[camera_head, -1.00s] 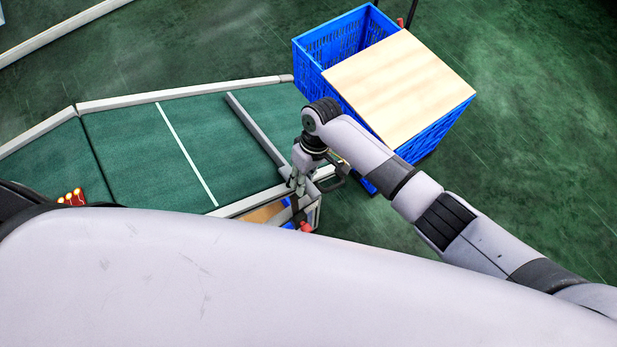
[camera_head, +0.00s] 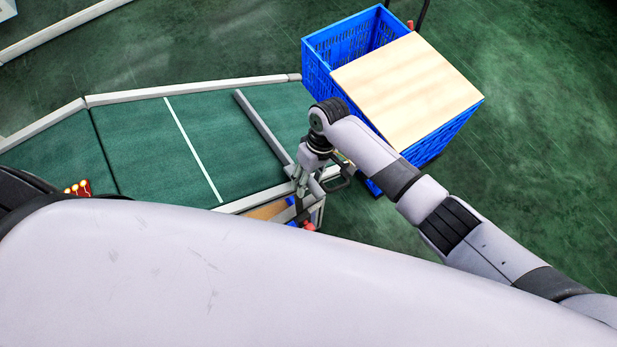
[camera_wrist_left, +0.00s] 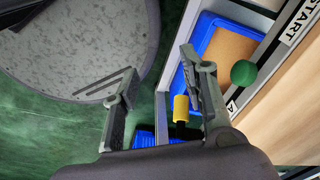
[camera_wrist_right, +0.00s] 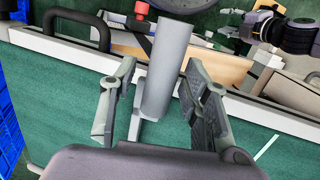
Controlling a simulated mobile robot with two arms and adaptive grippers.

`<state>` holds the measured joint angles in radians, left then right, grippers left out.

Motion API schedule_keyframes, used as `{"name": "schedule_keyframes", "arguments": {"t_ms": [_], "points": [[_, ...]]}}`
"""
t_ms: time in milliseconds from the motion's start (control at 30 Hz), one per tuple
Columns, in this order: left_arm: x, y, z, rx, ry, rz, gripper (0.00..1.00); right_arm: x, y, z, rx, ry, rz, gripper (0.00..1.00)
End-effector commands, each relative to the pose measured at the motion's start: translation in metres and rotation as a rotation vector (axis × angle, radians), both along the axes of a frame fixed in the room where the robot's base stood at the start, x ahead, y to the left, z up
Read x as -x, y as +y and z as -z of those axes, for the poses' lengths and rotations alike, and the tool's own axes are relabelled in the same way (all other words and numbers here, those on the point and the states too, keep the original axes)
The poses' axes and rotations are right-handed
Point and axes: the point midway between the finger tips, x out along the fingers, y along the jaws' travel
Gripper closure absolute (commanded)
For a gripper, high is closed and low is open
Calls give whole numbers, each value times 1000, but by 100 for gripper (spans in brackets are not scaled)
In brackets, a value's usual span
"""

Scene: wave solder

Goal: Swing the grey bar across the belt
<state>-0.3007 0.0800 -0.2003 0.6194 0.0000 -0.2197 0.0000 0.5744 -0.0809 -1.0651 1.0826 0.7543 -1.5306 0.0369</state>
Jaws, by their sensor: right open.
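The grey bar (camera_head: 263,128) lies aslant over the green belt (camera_head: 195,120), near its right end. Its near end reaches the near rail beside my right gripper (camera_head: 299,190). In the right wrist view, my right gripper (camera_wrist_right: 160,110) is open, with a finger on each side of an upright grey post (camera_wrist_right: 167,65). Clear gaps show between post and fingers. How the post joins the bar is partly hidden. My left gripper (camera_wrist_left: 160,100) is open and empty in the left wrist view, above the floor beside the bench.
A blue crate (camera_head: 440,135) with a wooden board (camera_head: 408,85) stands beyond the belt's right end. A red knob (camera_wrist_right: 141,8) is near the right gripper. A green ball (camera_wrist_left: 243,73) and a yellow knob (camera_wrist_left: 181,108) are near the left gripper. Floor at right is clear.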

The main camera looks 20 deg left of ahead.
Motion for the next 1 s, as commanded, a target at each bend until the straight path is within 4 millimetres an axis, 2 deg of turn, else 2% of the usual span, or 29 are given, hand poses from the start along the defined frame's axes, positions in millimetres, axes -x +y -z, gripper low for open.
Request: {"name": "schedule_keyframes", "arguments": {"t_ms": [167, 500, 700, 1000], "points": [[0, 2, 0, -2, 1, -1, 60, -3, -1, -10, -1, -1, -1, 57], [-1, 0, 0, -1, -1, 0, 60, -23, -9, -76, -3, -5, -1, 57], [-1, 0, 0, 0, -1, 0, 60, -31, -13, -105, -1, -2, 0, 57], [-1, 0, 0, 0, -1, 0, 60, -33, -14, -115, 1, 1, 0, 57]]}}
